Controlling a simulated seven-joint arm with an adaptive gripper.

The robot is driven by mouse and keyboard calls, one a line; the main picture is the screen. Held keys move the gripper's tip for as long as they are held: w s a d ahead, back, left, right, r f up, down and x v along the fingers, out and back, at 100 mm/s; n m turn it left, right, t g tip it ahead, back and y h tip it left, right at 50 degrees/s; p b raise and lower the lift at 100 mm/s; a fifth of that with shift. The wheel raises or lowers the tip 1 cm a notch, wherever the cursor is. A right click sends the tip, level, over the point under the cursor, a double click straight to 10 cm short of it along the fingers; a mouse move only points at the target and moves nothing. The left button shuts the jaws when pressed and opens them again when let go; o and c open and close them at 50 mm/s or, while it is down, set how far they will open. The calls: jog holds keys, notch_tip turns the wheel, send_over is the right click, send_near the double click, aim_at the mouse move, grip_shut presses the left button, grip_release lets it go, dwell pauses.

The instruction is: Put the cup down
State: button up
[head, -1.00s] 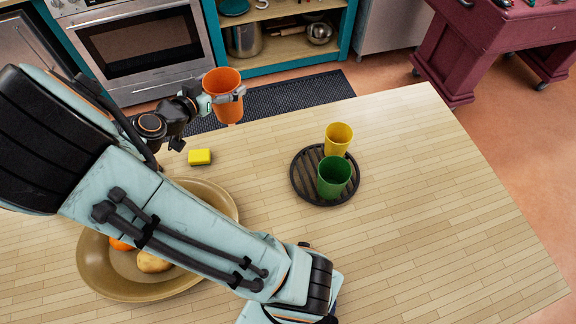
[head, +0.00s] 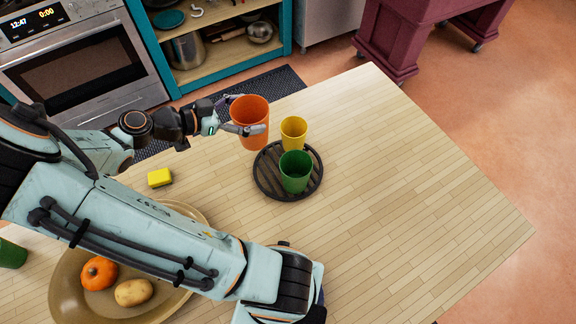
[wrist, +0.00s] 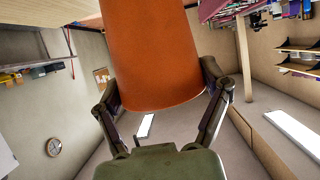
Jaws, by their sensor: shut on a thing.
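My gripper (head: 238,115) is shut on an orange cup (head: 250,112), with fingers on either side of it. The cup is upright and appears close to the left rear edge of a dark round slatted trivet (head: 268,188); I cannot tell whether it touches anything below. In the wrist view the orange cup (wrist: 152,50) fills the upper middle between both fingers. A yellow cup (head: 293,130) and a green cup (head: 295,172) stand on the trivet, just right of the orange cup.
A yellow sponge (head: 160,177) lies on the wooden table (head: 420,200). A tan bowl (head: 65,300) holds a pumpkin (head: 99,273) and a potato (head: 135,292). Another green cup (head: 10,254) shows at the left edge. The table right of the trivet is clear.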

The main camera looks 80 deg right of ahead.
notch_tip(320, 180, down, 14)
jog(key=shift+r, duration=0.25)
jog(key=o, duration=1)
jog(key=shift+f, duration=0.1)
jog(key=shift+o, duration=0.2)
